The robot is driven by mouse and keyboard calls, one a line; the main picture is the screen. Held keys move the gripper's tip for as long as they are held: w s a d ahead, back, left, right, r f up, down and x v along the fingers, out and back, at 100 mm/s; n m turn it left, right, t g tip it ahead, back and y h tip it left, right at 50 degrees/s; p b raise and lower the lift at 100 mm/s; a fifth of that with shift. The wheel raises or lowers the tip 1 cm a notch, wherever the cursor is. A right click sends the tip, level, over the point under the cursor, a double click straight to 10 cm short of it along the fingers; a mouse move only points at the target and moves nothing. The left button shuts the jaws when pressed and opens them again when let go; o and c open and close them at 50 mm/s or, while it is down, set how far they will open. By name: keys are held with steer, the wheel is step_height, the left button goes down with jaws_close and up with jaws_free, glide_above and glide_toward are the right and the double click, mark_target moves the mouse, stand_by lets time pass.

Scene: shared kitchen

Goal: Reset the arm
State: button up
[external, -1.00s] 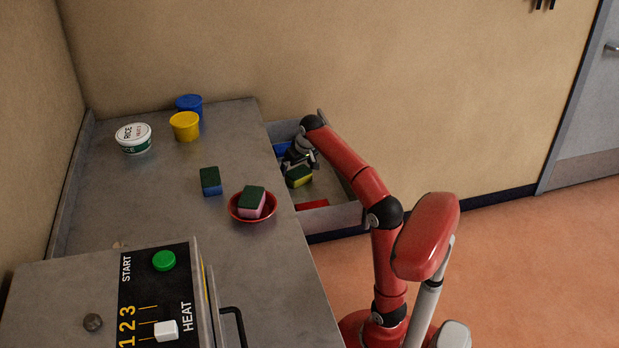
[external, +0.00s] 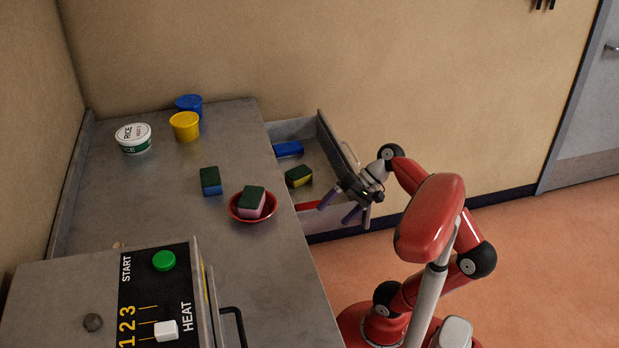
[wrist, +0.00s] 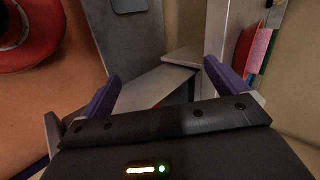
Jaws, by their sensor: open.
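My gripper (external: 339,206) is open and empty in the external view. It hangs at the right side of the open drawer (external: 345,172), near its outer wall, with the fingers pointing down and left. In the wrist view my gripper (wrist: 160,85) shows two purple fingers spread apart with nothing between them. My arm is folded back over my base, and its upper link hides part of the rest.
The drawer holds a green and yellow sponge (external: 299,176), a blue item (external: 288,149) and a red item (external: 308,206). Floor at right is clear.

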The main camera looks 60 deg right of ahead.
step_height(320, 180, down, 26)
steer(key=w+d+n+h+b, duration=0.1)
steer(key=w+n+h+b, duration=0.1)
steer(key=n+h+b, duration=0.2)
steer(key=n+h, duration=0.3)
steer(key=shift+d, duration=0.15)
